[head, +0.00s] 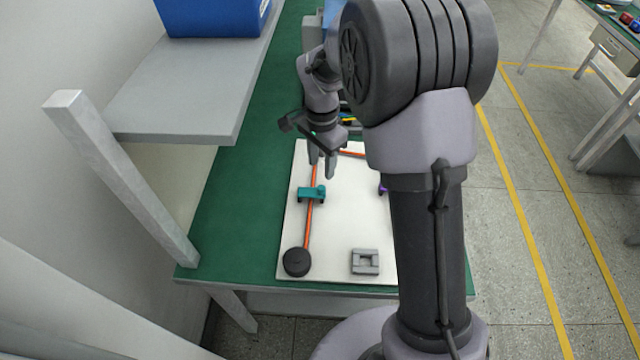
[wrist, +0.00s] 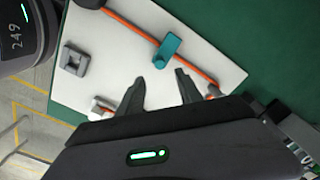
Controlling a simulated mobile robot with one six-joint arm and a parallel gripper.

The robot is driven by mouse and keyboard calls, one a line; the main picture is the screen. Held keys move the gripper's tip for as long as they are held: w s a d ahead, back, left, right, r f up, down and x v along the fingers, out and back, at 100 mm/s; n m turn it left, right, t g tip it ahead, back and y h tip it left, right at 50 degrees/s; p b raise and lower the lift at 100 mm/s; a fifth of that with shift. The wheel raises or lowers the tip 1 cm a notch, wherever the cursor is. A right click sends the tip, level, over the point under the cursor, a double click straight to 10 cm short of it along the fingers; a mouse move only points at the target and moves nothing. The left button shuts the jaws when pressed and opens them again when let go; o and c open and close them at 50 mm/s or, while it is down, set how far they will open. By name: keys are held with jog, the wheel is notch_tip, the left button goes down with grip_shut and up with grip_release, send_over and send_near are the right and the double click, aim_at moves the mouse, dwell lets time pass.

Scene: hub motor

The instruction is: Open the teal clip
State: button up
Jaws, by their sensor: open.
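The teal clip (head: 311,194) sits on the white board (head: 342,225), across an orange cable (head: 308,228). In the wrist view the clip (wrist: 167,50) is a teal bar lying across the cable (wrist: 130,27). I cannot tell whether its latch is closed. My gripper (head: 322,170) is open and empty, with its fingers pointing down, above the board and beyond the clip in the head view. In the wrist view the fingertips (wrist: 160,77) are apart, and the clip shows ahead of them, not between them. Nothing hides the clip there.
A black round part (head: 296,262) is at the near end of the cable. A grey square block (head: 365,262) stands to its right. A purple part (head: 382,188) is partly hidden by my arm. A grey shelf (head: 185,85) with a blue bin (head: 210,15) overhangs at left.

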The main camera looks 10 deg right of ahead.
aim_at(321, 187)
notch_tip(321, 187, down, 8)
jog(key=shift+f+b, duration=0.25)
jog(key=shift+b, duration=1)
grip_shut()
dwell(0.3)
